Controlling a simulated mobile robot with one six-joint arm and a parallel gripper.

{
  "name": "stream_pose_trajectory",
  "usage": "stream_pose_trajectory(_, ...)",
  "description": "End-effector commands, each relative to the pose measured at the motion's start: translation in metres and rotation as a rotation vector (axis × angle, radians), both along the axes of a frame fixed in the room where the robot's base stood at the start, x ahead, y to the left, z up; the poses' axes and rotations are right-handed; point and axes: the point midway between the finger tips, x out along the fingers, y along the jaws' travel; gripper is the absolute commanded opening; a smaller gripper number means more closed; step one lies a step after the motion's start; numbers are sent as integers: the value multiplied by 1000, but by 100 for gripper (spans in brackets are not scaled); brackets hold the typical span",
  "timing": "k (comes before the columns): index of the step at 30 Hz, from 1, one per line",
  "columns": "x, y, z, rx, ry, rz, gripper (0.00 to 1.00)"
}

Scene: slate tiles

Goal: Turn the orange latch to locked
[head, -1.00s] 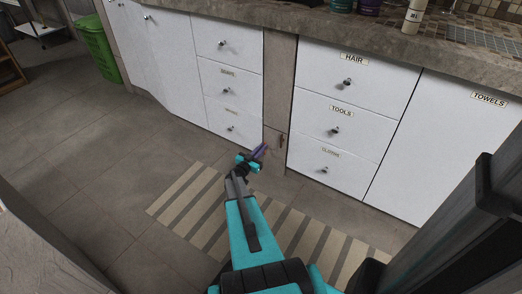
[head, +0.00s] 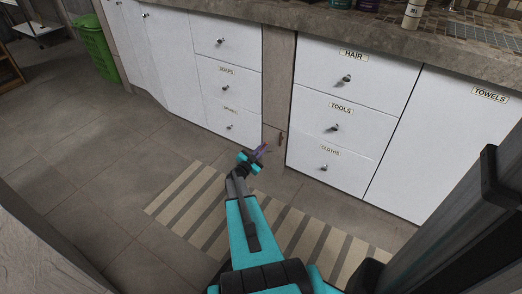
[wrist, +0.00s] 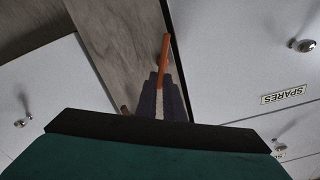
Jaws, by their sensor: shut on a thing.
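The orange latch (wrist: 164,62) shows in the wrist view as a thin bar standing out along the brown wooden panel. My gripper (wrist: 160,98) has its purple fingers on either side of the bar's near end, shut on it. The bar's far part sticks out beyond the fingertips, tilted slightly. In the head view my gripper (head: 264,149) is at the foot of the narrow panel (head: 277,85) between two drawer stacks. There the latch is too small and covered to make out its angle, and no locked mark is readable.
White drawers stand left (head: 228,85) and right (head: 338,118) of the panel, with protruding knobs. A small dark handle (head: 281,138) is on the panel's right side. A striped mat (head: 190,205) lies on the tiled floor below. A green bin (head: 96,48) is far left.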

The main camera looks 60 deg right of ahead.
Motion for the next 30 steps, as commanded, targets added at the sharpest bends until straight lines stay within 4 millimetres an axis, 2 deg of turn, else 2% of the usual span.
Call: stream_pose_trajectory(30, -16, -2, -21, -11, -947, -2, 0)
